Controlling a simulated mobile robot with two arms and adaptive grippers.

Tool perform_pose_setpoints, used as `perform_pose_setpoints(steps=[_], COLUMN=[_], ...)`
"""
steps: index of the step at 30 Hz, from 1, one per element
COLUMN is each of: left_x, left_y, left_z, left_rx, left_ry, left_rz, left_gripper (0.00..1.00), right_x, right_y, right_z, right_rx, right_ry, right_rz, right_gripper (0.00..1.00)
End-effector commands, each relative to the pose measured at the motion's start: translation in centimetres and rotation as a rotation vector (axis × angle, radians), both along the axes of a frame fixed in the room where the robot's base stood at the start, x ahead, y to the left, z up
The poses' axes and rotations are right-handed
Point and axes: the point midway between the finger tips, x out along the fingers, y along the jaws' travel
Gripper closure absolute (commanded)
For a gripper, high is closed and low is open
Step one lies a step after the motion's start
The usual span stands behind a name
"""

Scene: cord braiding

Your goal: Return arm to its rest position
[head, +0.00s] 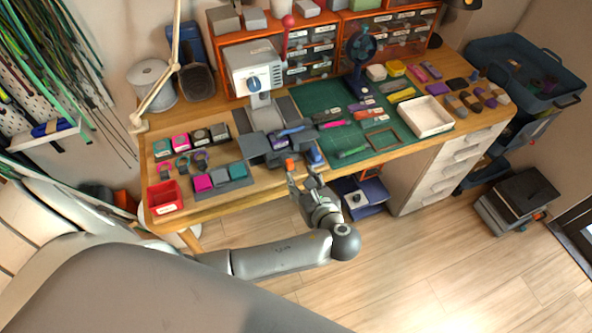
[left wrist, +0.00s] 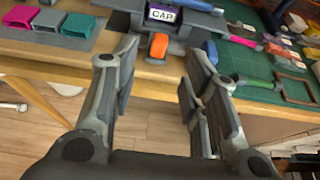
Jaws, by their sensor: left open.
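My left gripper (head: 304,174) is at the front edge of the workbench (head: 262,186), with its arm reaching in from the left. In the left wrist view the gripper's two fingers (left wrist: 162,70) stand wide apart with nothing between them. An orange piece (left wrist: 158,45) lies at the bench edge just beyond the fingertips; it also shows in the head view (head: 289,164). Behind it is a grey fixture (head: 257,148) with a label reading "CAP" (left wrist: 161,15). My right gripper is not in view.
A grey press (head: 253,70) stands behind the fixture. A green mat (head: 318,98) with cords and tools, a white tray (head: 427,117) and a red bin (head: 165,197) are on the bench. Drawers (head: 445,170) stand below at right. Open wooden floor (head: 420,265) lies in front.

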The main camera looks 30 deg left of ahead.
Motion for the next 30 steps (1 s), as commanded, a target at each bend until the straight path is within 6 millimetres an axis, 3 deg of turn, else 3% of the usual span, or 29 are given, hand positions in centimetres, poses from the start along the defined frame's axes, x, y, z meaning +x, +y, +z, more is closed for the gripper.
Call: perform_pose_setpoints(steps=[6,23,26,29,30], left_x=[-1.1,-1.1,-1.1,-1.4,-1.9], left_y=[-1.3,-1.3,-1.1,-0.7,-0.5], left_z=[0.7,0.6,-1.1,-5.5,-8.1], left_rx=[0.000,-0.001,-0.034,-0.134,-0.197], left_ry=[0.000,0.001,0.010,0.031,0.042], left_rz=[-0.001,0.000,0.002,0.019,0.036], left_gripper=[0.59,0.59,0.59,0.59,0.59], right_x=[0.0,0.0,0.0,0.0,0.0], right_y=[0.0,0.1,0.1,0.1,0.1], right_z=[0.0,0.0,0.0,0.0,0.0], right_rx=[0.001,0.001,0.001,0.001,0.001], right_ry=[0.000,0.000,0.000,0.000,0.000], right_rz=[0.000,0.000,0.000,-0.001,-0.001], right_gripper=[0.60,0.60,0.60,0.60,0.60])
